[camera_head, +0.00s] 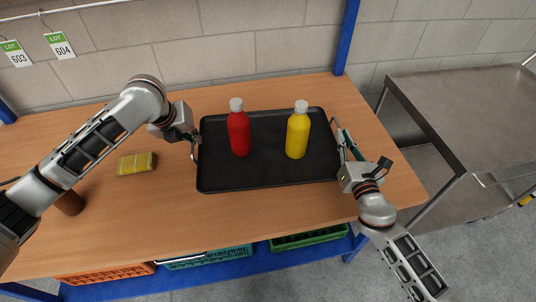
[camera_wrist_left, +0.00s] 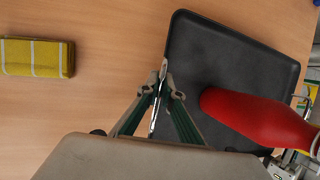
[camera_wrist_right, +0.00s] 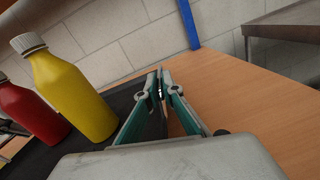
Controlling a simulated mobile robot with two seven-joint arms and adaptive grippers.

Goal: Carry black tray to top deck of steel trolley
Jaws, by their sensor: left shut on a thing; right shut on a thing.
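The black tray (camera_head: 265,178) lies on the wooden table and carries an upright red bottle (camera_head: 239,130) and an upright yellow bottle (camera_head: 298,132), both with pale caps. My left gripper (camera_head: 195,145) is shut on the tray's left rim; in the left wrist view its fingers (camera_wrist_left: 161,85) pinch the tray edge. My right gripper (camera_head: 343,147) is shut on the tray's right rim, and its fingers (camera_wrist_right: 160,90) meet at the edge in the right wrist view. The steel trolley (camera_head: 465,110) stands to the right of the table, its top deck bare.
A yellow sponge-like block (camera_head: 137,163) and a brown round object (camera_head: 70,203) are on the table's left part. Blue uprights (camera_head: 347,38) and a block wall stand behind. Orange, teal and green crates (camera_head: 309,238) sit below the table. A floor gap separates table and trolley.

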